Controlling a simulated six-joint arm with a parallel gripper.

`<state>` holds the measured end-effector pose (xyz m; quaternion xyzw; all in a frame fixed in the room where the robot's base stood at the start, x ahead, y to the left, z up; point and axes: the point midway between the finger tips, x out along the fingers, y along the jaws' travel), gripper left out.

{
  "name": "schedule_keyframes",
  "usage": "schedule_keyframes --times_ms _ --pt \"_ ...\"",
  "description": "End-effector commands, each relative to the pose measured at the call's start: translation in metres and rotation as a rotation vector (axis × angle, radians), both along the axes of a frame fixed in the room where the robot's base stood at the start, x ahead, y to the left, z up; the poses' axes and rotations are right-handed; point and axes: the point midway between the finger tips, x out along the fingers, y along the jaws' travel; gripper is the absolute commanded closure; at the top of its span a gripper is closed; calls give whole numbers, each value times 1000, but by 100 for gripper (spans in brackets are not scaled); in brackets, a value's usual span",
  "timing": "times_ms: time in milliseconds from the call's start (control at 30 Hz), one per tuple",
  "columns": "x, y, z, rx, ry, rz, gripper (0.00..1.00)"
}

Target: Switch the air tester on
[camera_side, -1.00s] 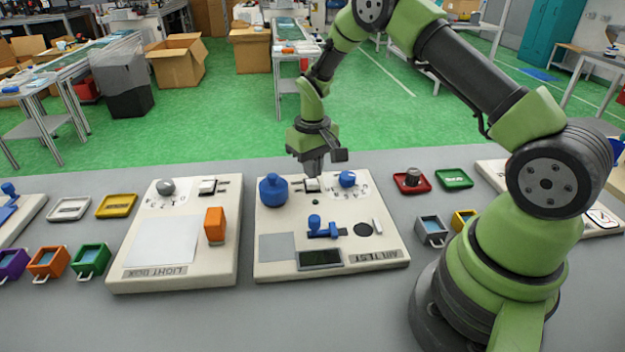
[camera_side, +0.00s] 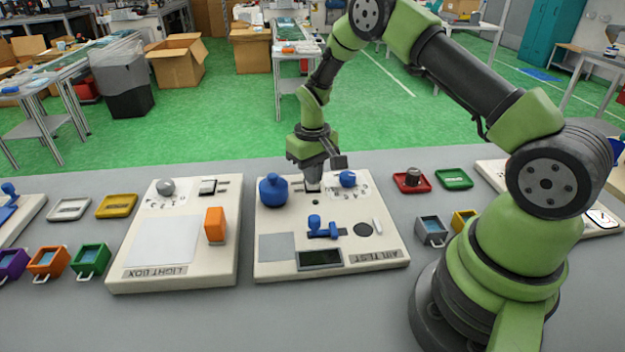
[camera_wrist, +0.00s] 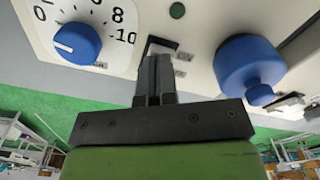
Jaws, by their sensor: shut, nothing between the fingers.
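The air tester (camera_side: 385,235) is a cream panel lettered AIR TEST in the middle of the bench. A white rocker switch (camera_side: 313,185) sits at its back edge, between a blue bulb-shaped part (camera_side: 273,190) and a blue dial (camera_side: 348,178). In the wrist view the dial (camera_wrist: 78,43) has a scale up to 10, and the blue part (camera_wrist: 248,68) is at right. My gripper (camera_side: 313,181) is shut and empty, pointing down at the switch. Its fingers (camera_wrist: 156,65) hide most of the switch, so contact and rocker position cannot be told. The tester's display (camera_side: 320,258) looks dark.
A light box panel (camera_side: 175,275) with an orange block (camera_side: 215,224) stands to the left. A red tray (camera_side: 412,184) with a knob, a green tray (camera_side: 454,179) and a grey container (camera_side: 431,231) are to the right. A blue-handled slider (camera_side: 320,229) stands on the tester.

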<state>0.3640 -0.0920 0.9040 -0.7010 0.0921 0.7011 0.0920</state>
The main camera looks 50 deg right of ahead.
Motion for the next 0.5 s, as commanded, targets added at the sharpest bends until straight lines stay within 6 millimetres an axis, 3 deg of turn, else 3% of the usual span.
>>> schedule_keyframes --times_ms 500 --pt "0 0 -5 0 -1 0 100"
